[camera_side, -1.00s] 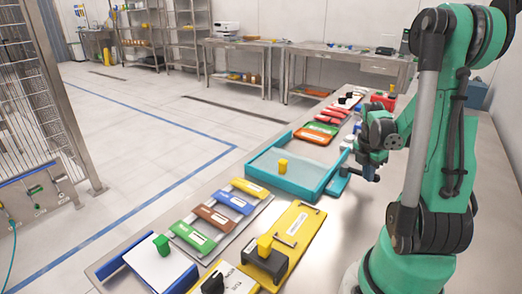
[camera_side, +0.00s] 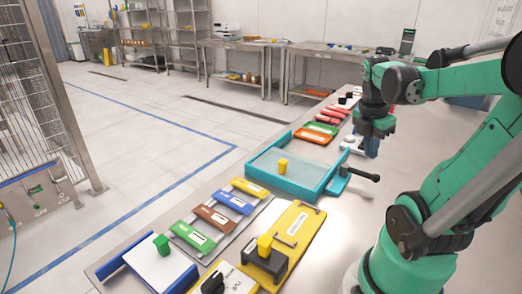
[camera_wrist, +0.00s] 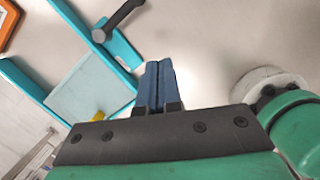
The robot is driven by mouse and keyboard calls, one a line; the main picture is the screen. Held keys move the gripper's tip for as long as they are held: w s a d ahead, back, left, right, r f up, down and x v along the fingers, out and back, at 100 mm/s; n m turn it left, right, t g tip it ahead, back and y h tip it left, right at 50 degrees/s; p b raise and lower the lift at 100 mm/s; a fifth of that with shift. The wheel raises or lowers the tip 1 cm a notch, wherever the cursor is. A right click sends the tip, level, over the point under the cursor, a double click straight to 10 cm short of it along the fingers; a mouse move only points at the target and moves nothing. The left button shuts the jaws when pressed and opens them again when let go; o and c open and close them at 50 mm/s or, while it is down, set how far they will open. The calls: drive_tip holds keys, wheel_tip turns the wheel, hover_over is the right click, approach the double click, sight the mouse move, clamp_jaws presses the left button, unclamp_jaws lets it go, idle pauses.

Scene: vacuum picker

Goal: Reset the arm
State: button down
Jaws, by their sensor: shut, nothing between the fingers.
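My gripper (camera_side: 372,146) points down above the steel table, just beyond the right end of the teal-framed tray. In the wrist view, its two blue fingers (camera_wrist: 153,72) are pressed together with nothing between them. The teal tray (camera_side: 306,187) has a pale flat bed and a black-handled lever (camera_side: 362,174) on its right side. The lever also shows in the wrist view (camera_wrist: 121,18), apart from the fingers. A small yellow block (camera_side: 282,166) stands on the tray bed.
Coloured plates (camera_side: 213,217) lie in a row left of the tray. A yellow plate (camera_side: 297,226), a black block with a yellow top (camera_side: 264,264) and a white box with a green block (camera_side: 161,268) are nearer. Red and orange trays (camera_side: 313,135) lie beyond. Bare table shows at right.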

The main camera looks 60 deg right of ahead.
drive_tip(key=shift+a+r, duration=0.1)
drive_tip(key=shift+r, duration=0.25)
drive_tip(key=w+a+m+t+y, duration=0.1)
drive_tip(key=w+a+m+t, duration=0.3)
drive_tip(key=a, duration=0.6)
drive_tip(key=w+a+m+t+y, duration=0.1)
drive_tip(key=w+a+m+t, duration=0.3)
drive_tip(key=w+a+m, duration=0.4)
drive_tip(key=w+a, duration=0.2)
drive_tip(key=a, duration=0.1)
drive_tip(key=shift+w+a+f, duration=0.25)
drive_tip(key=shift+a, duration=0.05)
